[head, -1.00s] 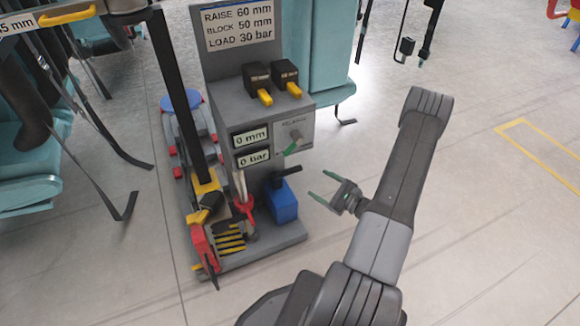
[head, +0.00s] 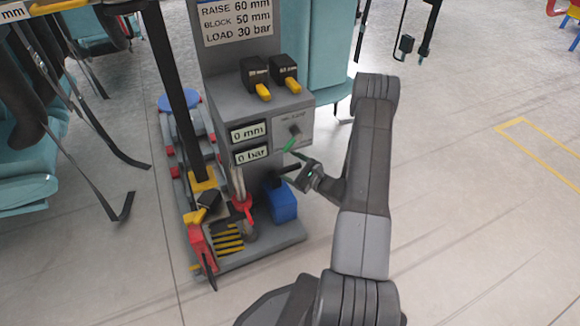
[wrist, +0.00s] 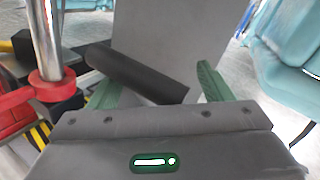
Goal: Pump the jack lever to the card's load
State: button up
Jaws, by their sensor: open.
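The black jack lever (head: 287,169) sticks out above the blue pump box (head: 281,203) on the grey stand. In the wrist view the lever (wrist: 135,74) lies slanted between my two green fingers, its near end close to the palm. My gripper (wrist: 158,88) is open; I cannot tell whether a finger touches the lever. In the head view my gripper (head: 293,165) is at the lever's outer end, its fingers partly hidden. The card (head: 235,17) reads RAISE 60 mm, BLOCK 50 mm, LOAD 30 bar. The displays read 0 mm (head: 248,133) and 0 bar (head: 251,154).
Two black switches with yellow handles (head: 263,92) sit higher up. A chrome ram with a red collar (wrist: 48,85) stands left of the lever. Floor to the right is open.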

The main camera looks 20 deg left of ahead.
jog(key=shift+c, duration=0.2)
jog(key=c, duration=1.3)
jog(key=s+d+f+b, duration=0.1)
jog(key=f+b, duration=0.1)
jog(key=s+d+f+b, duration=0.1)
jog(key=d+f+b, duration=0.1)
jog(key=s+d+f+b, duration=0.1)
jog(key=s+f+b, duration=0.1)
jog(key=f, duration=0.1)
jog(key=shift+s+d+f+b, duration=0.1)
jog(key=shift+d+b, duration=0.2)
jog(key=shift+c, duration=0.3)
jog(key=o, duration=1.4)
jog(key=shift+d, duration=0.1)
jog(key=p+v, duration=0.3)
jog(key=v, duration=1.1)
